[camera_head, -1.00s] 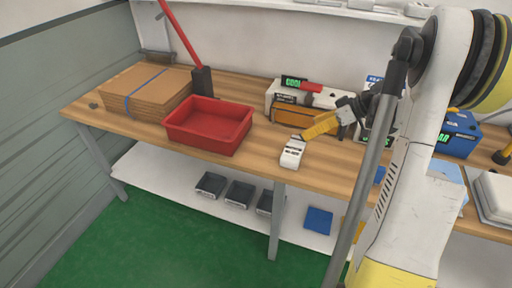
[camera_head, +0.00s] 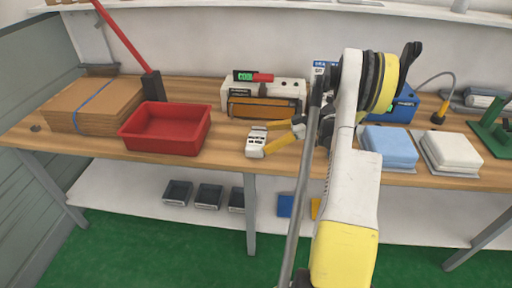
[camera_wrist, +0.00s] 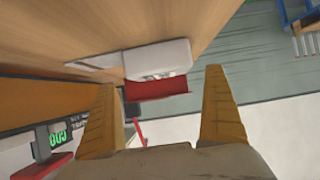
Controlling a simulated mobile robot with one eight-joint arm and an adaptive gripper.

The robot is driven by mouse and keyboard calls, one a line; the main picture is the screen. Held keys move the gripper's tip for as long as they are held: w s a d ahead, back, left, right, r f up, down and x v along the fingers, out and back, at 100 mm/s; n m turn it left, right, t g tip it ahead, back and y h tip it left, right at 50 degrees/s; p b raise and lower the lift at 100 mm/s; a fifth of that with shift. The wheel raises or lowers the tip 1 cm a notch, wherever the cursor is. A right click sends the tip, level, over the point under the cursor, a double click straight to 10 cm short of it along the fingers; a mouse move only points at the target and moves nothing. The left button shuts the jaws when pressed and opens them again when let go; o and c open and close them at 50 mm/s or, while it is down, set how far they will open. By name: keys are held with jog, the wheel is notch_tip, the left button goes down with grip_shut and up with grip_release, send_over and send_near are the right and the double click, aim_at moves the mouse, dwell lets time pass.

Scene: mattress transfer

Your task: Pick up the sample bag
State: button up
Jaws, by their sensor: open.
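The sample bag is most likely the small white packet with dark marks (camera_head: 256,143) lying near the front edge of the wooden bench. In the wrist view, a white rounded object (camera_wrist: 158,58) lies ahead between the fingers, probably the same packet. My gripper (camera_head: 263,139) has yellow fingers that are spread apart, with the packet at their tips in the head view. In the wrist view my gripper (camera_wrist: 158,80) is open with nothing between its fingers close in. I cannot tell whether a fingertip touches the packet.
A red tray (camera_head: 165,130) stands left of the packet, with flat cardboard (camera_head: 93,105) beyond it. A white-and-orange machine with a green display (camera_head: 262,98) stands close behind. Blue (camera_head: 389,146) and white (camera_head: 452,150) stacks lie right of my arm.

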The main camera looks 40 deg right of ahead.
aim_at(258, 141)
jog(key=b+x, duration=0.1)
jog(key=x, duration=0.3)
jog(key=shift+a, duration=0.1)
jog(key=c, duration=1)
jog(key=shift+c, duration=0.2)
